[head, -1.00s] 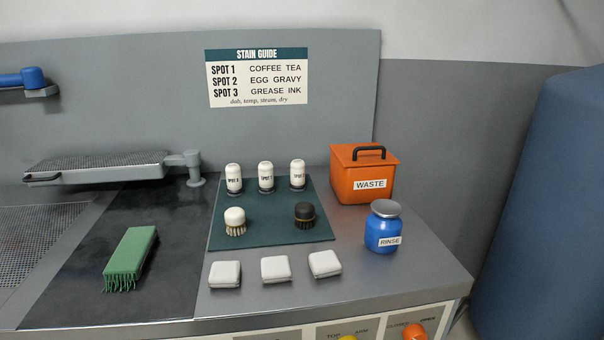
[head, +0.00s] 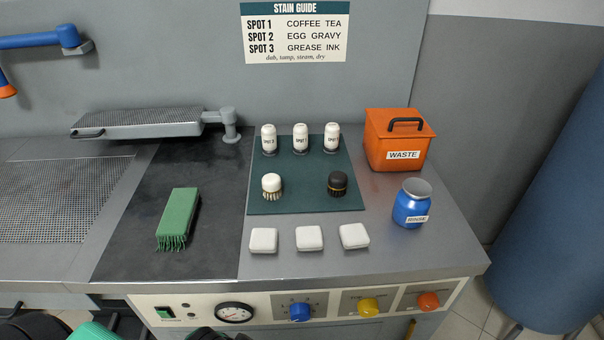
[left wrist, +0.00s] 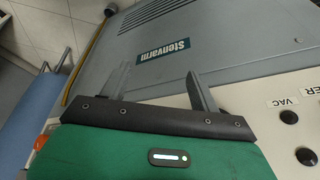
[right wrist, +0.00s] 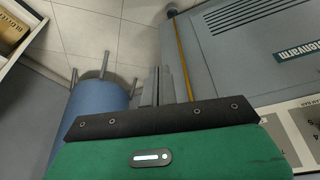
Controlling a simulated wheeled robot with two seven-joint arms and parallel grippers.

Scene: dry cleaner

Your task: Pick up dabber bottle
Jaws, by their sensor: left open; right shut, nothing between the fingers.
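Three white dabber bottles with dark bases stand upright in a row at the back of the dark green mat (head: 300,170): left (head: 268,140), middle (head: 300,139) and right (head: 332,137). Their "SPOT" labels are too small for me to read the numbers surely. My left gripper (left wrist: 157,78) shows in the left wrist view, fingers apart and empty, facing the grey machine's lower front. My right gripper (right wrist: 162,82) shows in the right wrist view, fingers together with nothing between them, above the floor. Both are away from the bottles; no fingers show in the head view.
On the mat stand a white brush (head: 272,186) and a dark brush (head: 338,184). Three white pads (head: 309,238) lie in front. An orange waste bin (head: 398,150) and blue rinse jar (head: 412,205) stand right. A green brush (head: 178,218) lies left. Knobs line the front panel.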

